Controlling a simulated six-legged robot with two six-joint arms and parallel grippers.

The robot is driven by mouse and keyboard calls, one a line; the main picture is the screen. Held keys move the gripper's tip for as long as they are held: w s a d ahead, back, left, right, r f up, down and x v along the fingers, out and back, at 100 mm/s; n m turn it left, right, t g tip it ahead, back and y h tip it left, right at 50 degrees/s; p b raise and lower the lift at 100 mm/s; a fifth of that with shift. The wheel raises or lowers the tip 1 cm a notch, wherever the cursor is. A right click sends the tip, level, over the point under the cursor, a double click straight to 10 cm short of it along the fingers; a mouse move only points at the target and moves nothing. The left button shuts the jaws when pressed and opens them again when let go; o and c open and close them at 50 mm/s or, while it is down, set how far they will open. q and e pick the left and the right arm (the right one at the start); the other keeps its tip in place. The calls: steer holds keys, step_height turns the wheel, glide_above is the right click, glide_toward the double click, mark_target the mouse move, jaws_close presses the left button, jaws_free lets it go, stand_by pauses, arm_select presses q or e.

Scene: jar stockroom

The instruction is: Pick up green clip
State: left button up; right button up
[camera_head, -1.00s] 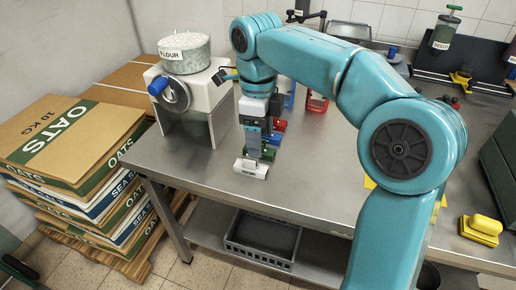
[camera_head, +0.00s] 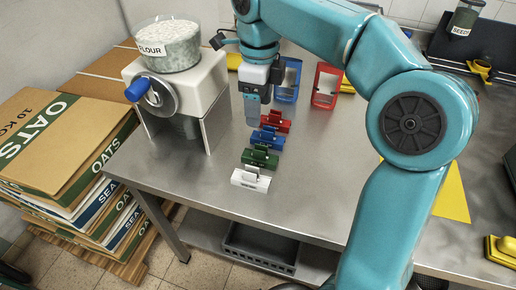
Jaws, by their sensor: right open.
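The green clip (camera_head: 260,158) lies on the steel table in a row of clips. The white clip (camera_head: 250,179) is in front of it, toward the table's front edge. The blue clip (camera_head: 266,138) and the red clip (camera_head: 275,121) are behind it. My left gripper is not in view.
A flour dispenser (camera_head: 185,85) stands at the table's left. Blue (camera_head: 287,80) and red (camera_head: 326,86) scoop-like holders stand behind the clips. Stacked oats boxes (camera_head: 60,145) are left of the table. A yellow block (camera_head: 502,250) sits at the right. The table front is mostly clear.

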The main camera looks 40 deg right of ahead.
mark_target(260, 148)
steer(key=f+b, duration=0.1)
steer(key=f, duration=0.2)
steer(key=f+b, duration=0.1)
steer(key=f, duration=0.3)
steer(key=f+b, duration=0.1)
steer(key=f, duration=0.2)
steer(key=shift+s+f, duration=0.15)
steer(key=shift+s, duration=0.15)
steer(key=f, duration=0.2)
steer(key=f+b, duration=0.2)
steer(key=f, duration=0.1)
steer(key=shift+w+d+f, duration=0.2)
steer(key=shift+w+f, duration=0.05)
steer(key=shift+f, duration=0.1)
steer(key=shift+c, duration=0.3)
steer(key=c, duration=1.1)
steer(key=shift+o, duration=0.2)
steer(key=shift+r, duration=0.1)
